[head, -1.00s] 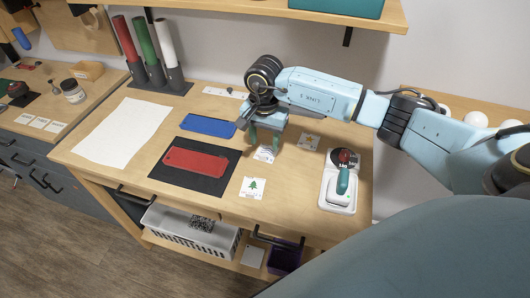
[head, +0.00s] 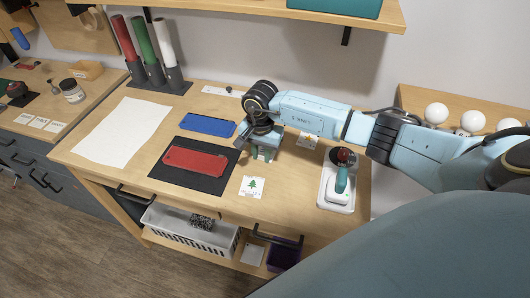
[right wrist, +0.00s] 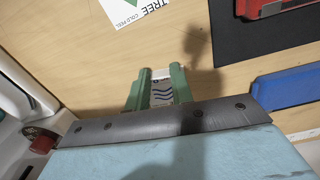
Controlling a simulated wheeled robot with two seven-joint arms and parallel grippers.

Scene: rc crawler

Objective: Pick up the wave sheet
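The wave sheet (right wrist: 162,92), a small white card with dark wavy lines, lies on the wooden table. It shows between the two green fingers of my right gripper (right wrist: 161,86) in the right wrist view, partly hidden by the gripper. In the head view, my right gripper (head: 265,151) is pointed down, low over the sheet's place. Its fingers stand apart, one on each side of the visible part of the sheet; I cannot tell whether they touch it. My left gripper is not in view.
A tree sheet (head: 252,187) lies in front, and another card (head: 307,141) lies behind to the right. A red case (head: 195,161) rests on a black mat (head: 210,188), with a blue case (head: 207,125) behind. A press-like tool (head: 340,185) stands at right. White paper (head: 120,133) lies left.

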